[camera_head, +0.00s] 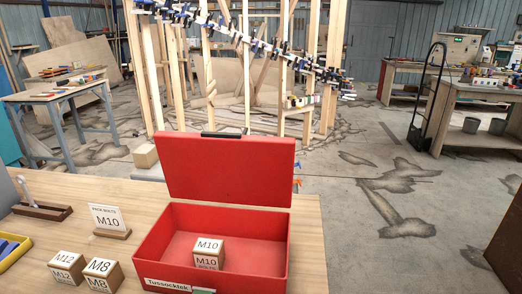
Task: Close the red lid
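The red lid (228,168) stands open, nearly upright, at the back of the red box (161,238). A dark handle or latch (221,135) sits on the lid's top edge. The box rests on the wooden table, with a white "Tussocktek" label on its front. Inside it is one wooden block marked M10 (208,254). Neither of my grippers shows in the head view.
On the table left of the box are blocks marked M12 (67,267) and M8 (102,273), an M10 sign (108,218), a wooden holder (42,211) and a yellow tray (14,254). Bare tabletop (308,245) shows right of the box.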

